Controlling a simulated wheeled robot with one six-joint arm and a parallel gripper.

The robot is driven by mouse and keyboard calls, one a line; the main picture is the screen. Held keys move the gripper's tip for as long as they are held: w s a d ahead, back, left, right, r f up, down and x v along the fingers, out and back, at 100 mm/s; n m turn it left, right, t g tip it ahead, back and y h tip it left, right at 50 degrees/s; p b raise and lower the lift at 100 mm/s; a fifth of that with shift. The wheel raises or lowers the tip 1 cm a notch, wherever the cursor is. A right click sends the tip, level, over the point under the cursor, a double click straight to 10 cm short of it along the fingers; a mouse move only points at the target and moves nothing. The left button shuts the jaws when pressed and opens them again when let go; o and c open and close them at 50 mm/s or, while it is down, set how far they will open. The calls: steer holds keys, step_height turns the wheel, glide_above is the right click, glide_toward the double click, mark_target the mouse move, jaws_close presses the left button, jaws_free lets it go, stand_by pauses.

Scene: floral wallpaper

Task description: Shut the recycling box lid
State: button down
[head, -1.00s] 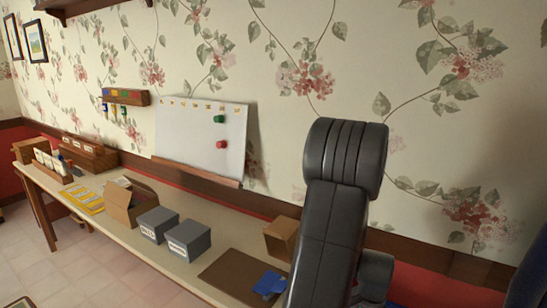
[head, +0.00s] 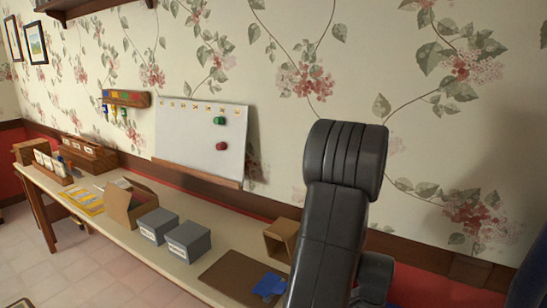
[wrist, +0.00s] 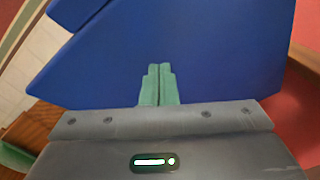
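A large flat blue panel (wrist: 190,50) fills most of the wrist view, just beyond my fingertips; it looks like part of the recycling box, but I cannot tell lid from wall. My gripper (wrist: 160,70) has its two green fingers together, with nothing visible between them. The fingertips overlap the panel in the picture; I cannot tell whether they touch it. In the head view, a dark blue shape (head: 530,280) is cut off at the lower right edge. My gripper is out of sight there.
A long table (head: 105,232) along the wall carries two grey boxes (head: 188,242), an open cardboard box (head: 122,208), a brown mat (head: 225,280) and a wooden box (head: 280,240). A whiteboard (head: 195,140) leans behind. Tiled floor (head: 50,270) is clear at the lower left.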

stand_by(0.4)
step_height(320, 180, down, 11)
steer(key=b, duration=0.9)
stand_by(1.0)
steer(key=shift+r+p, duration=5.15)
steer(key=shift+r, duration=1.9)
steer(key=shift+f, duration=0.2)
step_height(320, 180, down, 9)
steer(key=b, duration=0.6)
steer(key=shift+r+b, duration=0.1)
steer(key=shift+b, duration=0.25)
